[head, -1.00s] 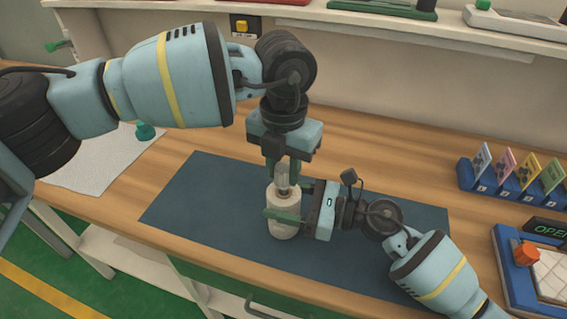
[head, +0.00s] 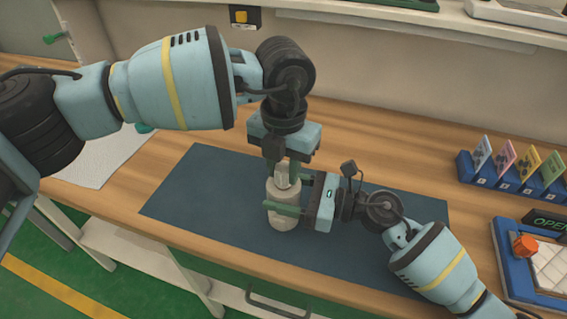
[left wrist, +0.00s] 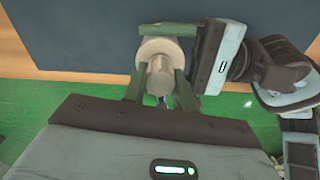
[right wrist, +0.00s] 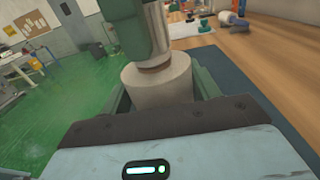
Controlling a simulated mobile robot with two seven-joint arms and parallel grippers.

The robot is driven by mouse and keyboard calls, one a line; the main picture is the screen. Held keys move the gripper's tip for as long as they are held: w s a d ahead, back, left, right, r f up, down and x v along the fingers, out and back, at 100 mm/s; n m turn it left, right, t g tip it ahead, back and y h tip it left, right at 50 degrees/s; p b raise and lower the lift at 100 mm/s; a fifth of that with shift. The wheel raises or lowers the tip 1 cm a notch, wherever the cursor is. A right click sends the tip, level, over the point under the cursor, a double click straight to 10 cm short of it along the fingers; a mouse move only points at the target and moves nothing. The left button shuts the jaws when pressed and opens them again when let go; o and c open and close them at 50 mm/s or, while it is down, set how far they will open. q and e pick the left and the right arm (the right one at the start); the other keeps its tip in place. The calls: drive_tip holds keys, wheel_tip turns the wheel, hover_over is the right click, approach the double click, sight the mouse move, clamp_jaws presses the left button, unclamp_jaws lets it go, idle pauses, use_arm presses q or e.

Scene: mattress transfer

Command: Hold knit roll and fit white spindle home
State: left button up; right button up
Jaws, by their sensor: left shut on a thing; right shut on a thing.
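The knit roll (head: 283,213), a pale cream cylinder, stands upright on the dark blue mat. My right gripper (head: 286,206) is shut on it from the right, with green fingers on either side; the roll also shows in the right wrist view (right wrist: 160,84). The white spindle (head: 282,178) stands in the top of the roll, its upper part showing. My left gripper (head: 286,170) is above, pointing down, shut on the spindle, which also shows in the left wrist view (left wrist: 159,78). How deep the spindle sits inside the roll is hidden.
The blue mat (head: 190,195) has free room to the left of the roll. A card rack (head: 510,180) and a blue tray with an orange piece (head: 525,246) are at the right. A white cloth (head: 100,160) lies at the left. The table's front edge is close.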

use_arm(q)
drive_tip(key=shift+f, duration=0.1)
drive_tip(key=o, duration=1.1)
drive_tip(key=shift+o, duration=0.2)
wheel_tip(320, 180, up, 12)
use_arm(e)
drive_tip(key=o, duration=1)
